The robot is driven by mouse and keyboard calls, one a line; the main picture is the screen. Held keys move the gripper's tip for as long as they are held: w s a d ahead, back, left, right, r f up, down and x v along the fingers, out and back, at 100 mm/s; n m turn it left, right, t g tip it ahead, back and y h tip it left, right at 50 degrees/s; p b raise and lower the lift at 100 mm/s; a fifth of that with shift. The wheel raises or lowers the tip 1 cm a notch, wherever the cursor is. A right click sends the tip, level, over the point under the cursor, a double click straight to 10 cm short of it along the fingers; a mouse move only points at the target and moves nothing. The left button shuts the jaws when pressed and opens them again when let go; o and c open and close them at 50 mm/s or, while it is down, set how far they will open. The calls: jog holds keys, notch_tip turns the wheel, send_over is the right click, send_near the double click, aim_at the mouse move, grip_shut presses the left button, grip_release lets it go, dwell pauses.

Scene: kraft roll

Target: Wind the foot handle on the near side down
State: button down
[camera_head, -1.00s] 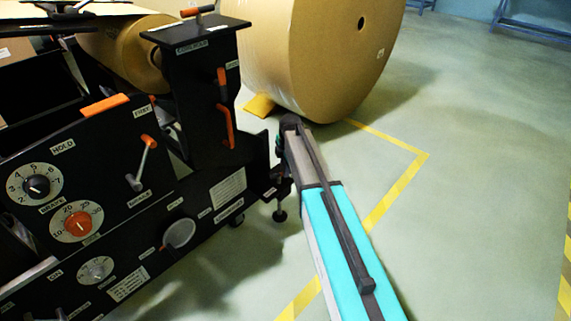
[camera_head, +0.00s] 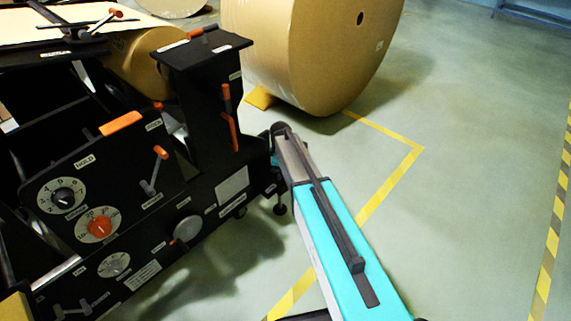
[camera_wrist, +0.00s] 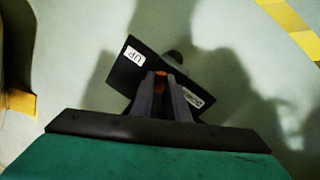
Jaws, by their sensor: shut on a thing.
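The foot handle (camera_wrist: 160,75) shows in the wrist view only as a small orange end between my fingers. My gripper (camera_wrist: 166,88) is shut on it. A black plate (camera_wrist: 130,72) with an "UP" label lies just beyond the fingertips, with a second label on its right. A dark round part (camera_wrist: 175,57) shows past the plate. In the head view, a levelling foot (camera_head: 280,208) stands on the floor at the right end of the black machine (camera_head: 215,195). There my arm reaches to that end, and the gripper and handle are hidden.
A large kraft roll (camera_head: 300,50) stands behind the machine, with a yellow chock (camera_head: 258,97) under it. Yellow floor lines (camera_head: 388,185) run to the right of my arm. The pale green floor on the right is clear.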

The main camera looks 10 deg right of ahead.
jog(key=m+p, duration=0.1)
jog(key=m, duration=0.1)
jog(key=a+m+p, duration=0.1)
jog(key=p, duration=0.1)
jog(key=m+p, duration=0.1)
jog(key=m, duration=0.1)
jog(key=shift+s+a+r+m+g+h+p, duration=0.1)
jog(key=shift+a+r+m+g+h+p, duration=0.05)
jog(key=shift+r+m+g+h+p, duration=0.2)
jog(key=m+p, duration=0.1)
jog(key=m, duration=0.1)
jog(key=a+m+g+p, duration=0.1)
jog(key=m+p, duration=0.1)
jog(key=m, duration=0.1)
jog(key=shift+f+h, duration=0.2)
jog(key=shift+h, duration=0.05)
jog(key=shift+s, duration=0.1)
jog(key=c, duration=1.7)
grip_release()
jog(key=shift+c, duration=0.2)
jog(key=shift+s+f, duration=0.1)
jog(key=a+r, duration=0.1)
jog(key=r, duration=0.3)
jog(key=r+p, duration=0.1)
jog(key=r, duration=0.4)
jog(key=a+r+p, duration=0.1)
jog(key=r, duration=0.3)
jog(key=shift+s+a+r, duration=0.2)
jog(key=shift+a+r, duration=0.1)
jog(key=shift+a, duration=0.05)
